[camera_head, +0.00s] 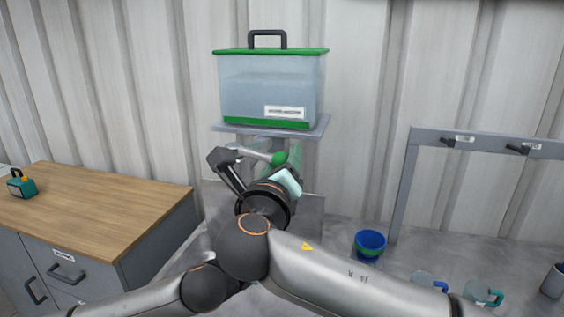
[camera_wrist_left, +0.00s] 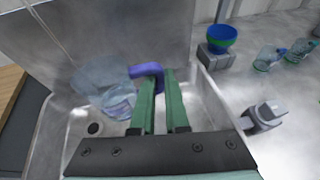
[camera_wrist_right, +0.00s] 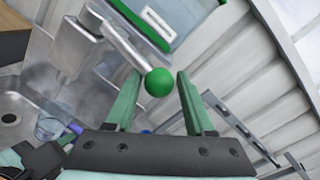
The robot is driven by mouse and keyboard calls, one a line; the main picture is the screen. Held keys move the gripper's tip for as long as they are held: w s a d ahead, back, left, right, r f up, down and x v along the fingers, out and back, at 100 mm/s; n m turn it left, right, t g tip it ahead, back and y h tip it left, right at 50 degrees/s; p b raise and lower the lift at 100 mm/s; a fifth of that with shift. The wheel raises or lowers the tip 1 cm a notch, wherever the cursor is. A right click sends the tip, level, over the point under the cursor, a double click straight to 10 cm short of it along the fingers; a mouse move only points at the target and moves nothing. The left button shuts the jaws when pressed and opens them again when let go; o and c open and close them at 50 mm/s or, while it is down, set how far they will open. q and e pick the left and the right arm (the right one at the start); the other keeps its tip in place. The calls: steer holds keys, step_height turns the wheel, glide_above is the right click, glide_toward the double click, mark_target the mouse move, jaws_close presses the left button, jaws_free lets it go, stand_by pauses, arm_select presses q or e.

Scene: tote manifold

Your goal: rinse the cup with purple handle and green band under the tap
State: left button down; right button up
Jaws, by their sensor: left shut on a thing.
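The cup (camera_wrist_left: 112,98) is clear and bluish with a purple handle (camera_wrist_left: 148,70). My left gripper (camera_wrist_left: 161,75) is shut on the handle and holds the cup over the metal sink (camera_wrist_left: 205,105). I cannot make out its green band. The cup also shows at the lower left in the right wrist view (camera_wrist_right: 48,125). The tap's lever ends in a green ball (camera_wrist_right: 158,82), also seen in the head view (camera_head: 278,159). My right gripper (camera_wrist_right: 159,77) is open, with the ball between its fingertips. In the head view my right arm hides the cup and sink basin.
A water tank (camera_head: 270,88) with green lid stands on a shelf above the sink. A blue bowl (camera_head: 370,242), a blue-handled cup (camera_head: 428,281) and a teal-handled cup (camera_head: 482,291) stand right. A hook rack (camera_head: 402,185) rises behind them. A wooden counter (camera_head: 100,205) is left.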

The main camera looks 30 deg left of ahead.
steer(key=shift+o, duration=1.4)
steer(key=shift+s+a+r, duration=0.1)
steer(key=shift+s+r, duration=0.05)
steer(key=shift+r, duration=0.15)
steer(key=shift+a, duration=0.1)
steer(key=shift+s+f, duration=0.15)
steer(key=v, duration=1.2)
